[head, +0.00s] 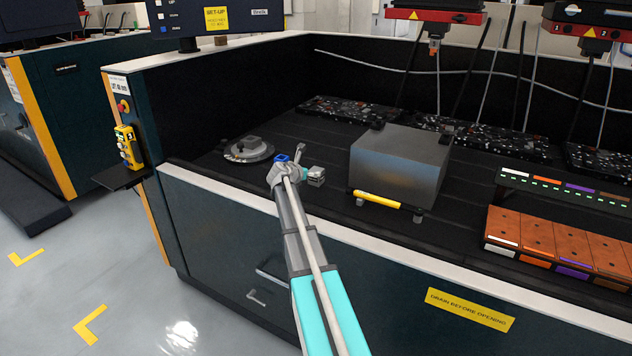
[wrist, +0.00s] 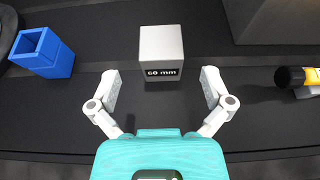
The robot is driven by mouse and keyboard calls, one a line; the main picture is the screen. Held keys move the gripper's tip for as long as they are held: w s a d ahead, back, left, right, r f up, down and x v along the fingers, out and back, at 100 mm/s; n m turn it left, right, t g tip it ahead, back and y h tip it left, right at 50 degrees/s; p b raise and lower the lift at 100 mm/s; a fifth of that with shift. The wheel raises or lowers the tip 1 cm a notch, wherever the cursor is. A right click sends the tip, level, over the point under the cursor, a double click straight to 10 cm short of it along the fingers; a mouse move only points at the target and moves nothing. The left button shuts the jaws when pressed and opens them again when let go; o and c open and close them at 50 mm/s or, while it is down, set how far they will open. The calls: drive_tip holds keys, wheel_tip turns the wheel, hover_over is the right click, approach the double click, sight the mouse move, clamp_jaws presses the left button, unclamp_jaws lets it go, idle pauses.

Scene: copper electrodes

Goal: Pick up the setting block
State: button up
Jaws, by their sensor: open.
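The setting block, a small light-grey cube marked "60 mm" (wrist: 161,53), sits on the dark bed, in the upper middle of the wrist view. In the head view the grey block (head: 316,176) shows just right of my gripper (head: 300,165). In the wrist view my gripper (wrist: 160,88) is open and empty, its two fingers spread wide. The block lies ahead of the fingertips, centred between them and apart from both. In the head view my arm covers part of the area around the gripper.
A blue hollow block (wrist: 43,53) stands left of the setting block. A large metal block (head: 401,165) and a yellow-and-black handle (head: 377,199) are to the right. A round grey fixture (head: 249,149) is to the left. The machine's pale front ledge (head: 400,253) runs below my arm.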

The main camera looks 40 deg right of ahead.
sight(316, 170)
drive_tip(key=shift+w+d+f, duration=0.2)
drive_tip(key=shift+d+f, duration=0.05)
drive_tip(key=shift+d, duration=0.3)
drive_tip(key=shift+d, duration=0.1)
drive_tip(key=b+x, duration=0.1)
drive_tip(key=x, duration=0.1)
drive_tip(key=b+x, duration=0.1)
drive_tip(key=x, duration=0.1)
drive_tip(key=shift+f, duration=0.35)
drive_tip(key=shift+w+d+f+b, duration=0.1)
drive_tip(key=shift+d+f+b, duration=0.05)
drive_tip(key=shift+d+b, duration=0.2)
drive_tip(key=c, duration=1.3)
drive_tip(key=shift+o, duration=0.2)
drive_tip(key=shift+d+r+p, duration=0.1)
drive_tip(key=shift+r+p, duration=0.15)
drive_tip(key=shift+p, duration=0.05)
